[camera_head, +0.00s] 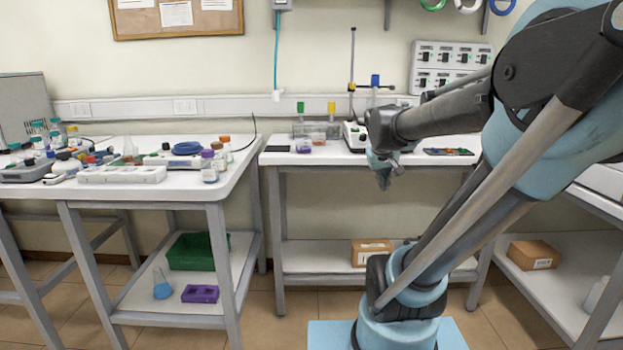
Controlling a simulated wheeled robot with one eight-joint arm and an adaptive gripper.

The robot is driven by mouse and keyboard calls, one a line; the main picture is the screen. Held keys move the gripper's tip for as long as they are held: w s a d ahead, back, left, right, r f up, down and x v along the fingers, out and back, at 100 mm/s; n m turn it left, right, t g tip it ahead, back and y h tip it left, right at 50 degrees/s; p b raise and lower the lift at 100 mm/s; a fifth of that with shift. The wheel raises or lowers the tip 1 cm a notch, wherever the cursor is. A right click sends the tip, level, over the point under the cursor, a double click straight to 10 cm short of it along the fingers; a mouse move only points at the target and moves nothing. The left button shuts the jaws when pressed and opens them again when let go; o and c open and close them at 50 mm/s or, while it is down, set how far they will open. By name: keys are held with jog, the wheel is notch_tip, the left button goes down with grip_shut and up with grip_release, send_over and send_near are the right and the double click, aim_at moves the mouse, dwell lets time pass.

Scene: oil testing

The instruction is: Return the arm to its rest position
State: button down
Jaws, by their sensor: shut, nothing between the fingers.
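My arm rises from its base at the lower right of the head view, folds at the elbow at the upper right and reaches back left. My gripper (383,180) hangs at the end of the arm, pointing down, in front of the far bench. It is shut and empty. It appears apart from the bench top (290,158), though the exact gap cannot be told. The wrist hides part of the equipment behind it.
The left bench (190,187) holds bottles, a white rack (122,175) and blue cable (187,148). The far bench carries a stirrer with a stand (352,70). Cardboard boxes (372,252) (533,255) lie on lower shelves. Floor shows between the benches.

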jog(key=s+a+f+g+y, duration=0.1)
jog(key=s+f, duration=0.6)
jog(key=s, duration=0.3)
jog(key=s+a+f+g+y, duration=0.1)
jog(key=s+a+f+g, duration=0.1)
jog(key=s+f, duration=0.5)
jog(key=s, duration=0.2)
jog(key=shift+s+a+m+g, duration=0.25)
jog(key=shift+s+m+g, duration=0.05)
jog(key=shift+s+m, duration=0.1)
jog(key=shift+w, duration=0.1)
jog(key=shift+w+f, duration=0.15)
jog(key=shift+w, duration=0.3)
